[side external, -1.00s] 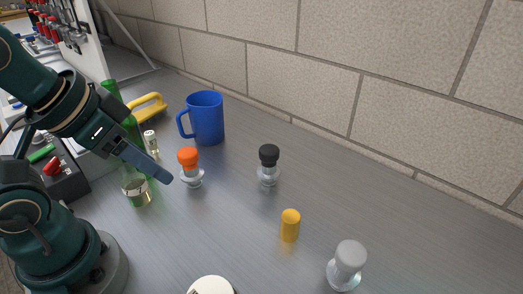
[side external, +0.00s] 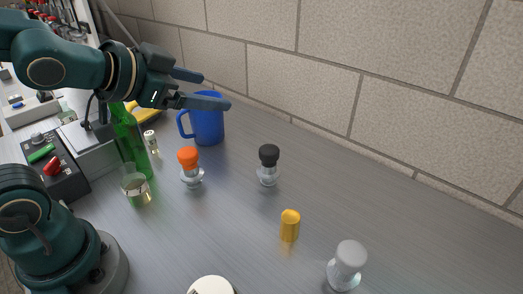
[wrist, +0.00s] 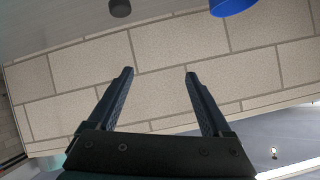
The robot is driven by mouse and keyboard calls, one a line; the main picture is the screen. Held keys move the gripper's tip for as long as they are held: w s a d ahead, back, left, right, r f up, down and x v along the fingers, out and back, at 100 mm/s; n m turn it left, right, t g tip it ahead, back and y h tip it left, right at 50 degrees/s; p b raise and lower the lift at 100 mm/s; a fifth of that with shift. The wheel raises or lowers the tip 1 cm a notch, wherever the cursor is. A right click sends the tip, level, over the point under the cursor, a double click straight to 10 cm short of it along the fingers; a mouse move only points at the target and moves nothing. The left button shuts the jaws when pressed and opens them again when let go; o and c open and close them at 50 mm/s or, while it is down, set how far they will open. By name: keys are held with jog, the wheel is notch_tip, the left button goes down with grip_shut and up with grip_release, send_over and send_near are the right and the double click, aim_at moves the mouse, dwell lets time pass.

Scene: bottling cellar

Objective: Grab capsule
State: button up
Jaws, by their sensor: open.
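A small gold-yellow cylinder with a narrower, angled-looking top, which looks like the capsule (side external: 290,227), stands upright on the grey worktop in the side view. It is not in the wrist view. My gripper (side external: 216,91) is raised at the upper left, above and in front of the blue mug in the picture, far from the capsule. Its fingers are spread and point roughly level to the right. In the wrist view the open fingers (wrist: 160,73) have nothing between them but the distant block wall.
Stoppers with orange (side external: 188,157), black (side external: 268,156) and grey (side external: 350,255) tops stand around the capsule. A blue mug (side external: 207,122), green bottle (side external: 130,145) and glass (side external: 136,190) stand at left. A white round thing (side external: 211,287) shows at the bottom edge.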

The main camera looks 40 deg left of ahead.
jog(key=w+d+m+t+h, duration=0.1)
jog(key=w+d+m+h, duration=0.15)
jog(key=w, duration=0.25)
jog(key=m+g+h, duration=0.4)
jog(key=m+h, duration=0.3)
jog(key=h, duration=0.2)
send_over(289, 216)
jog(key=a, duration=0.4)
notch_tip(289, 216, down, 12)
jog(key=f, duration=0.1)
jog(key=s+f+g, duration=0.1)
jog(key=f, duration=0.1)
jog(key=s+f+n+g, duration=0.1)
jog(key=f, duration=0.1)
jog(key=shift+s+d+f, duration=0.15)
jog(key=shift+d+f, duration=0.1)
jog(key=shift+d, duration=0.05)
jog(key=shift+d+f, duration=0.15)
jog(key=shift+f, duration=0.05)
jog(key=shift+x, duration=2.35)
jog(key=shift+r, duration=0.1)
jog(key=c, duration=0.8)
